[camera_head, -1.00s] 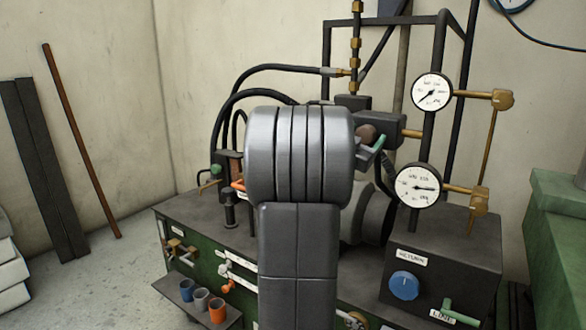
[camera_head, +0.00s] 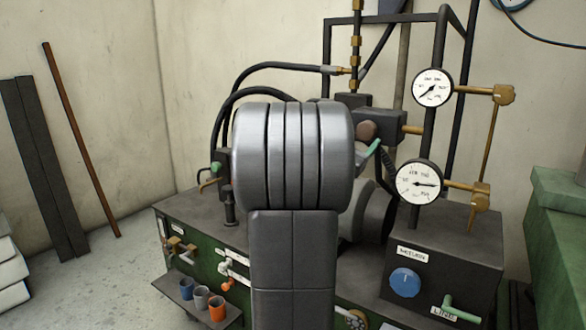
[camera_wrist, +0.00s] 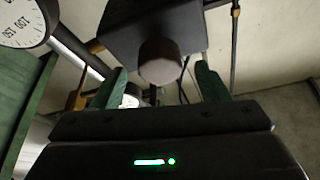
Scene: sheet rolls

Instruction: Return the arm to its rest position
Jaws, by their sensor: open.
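My arm (camera_head: 290,160) stands in the middle of the head view, a grey ribbed joint above a dark link, and hides part of the machine behind it. In the wrist view my gripper (camera_wrist: 163,82) is open, with its two green fingers apart and nothing between them that I can see held. A brown round knob (camera_wrist: 160,62) on a dark block is beyond the fingertips; I cannot tell the exact gap. The same knob (camera_head: 367,131) shows just right of my arm in the head view, with a green finger tip near it.
The machine bench (camera_head: 190,205) carries hoses, an upper gauge (camera_head: 433,88), a lower gauge (camera_head: 419,183) and a blue dial (camera_head: 405,281). Small cups (camera_head: 201,297) sit on a front shelf. A green cabinet (camera_head: 558,240) is at right.

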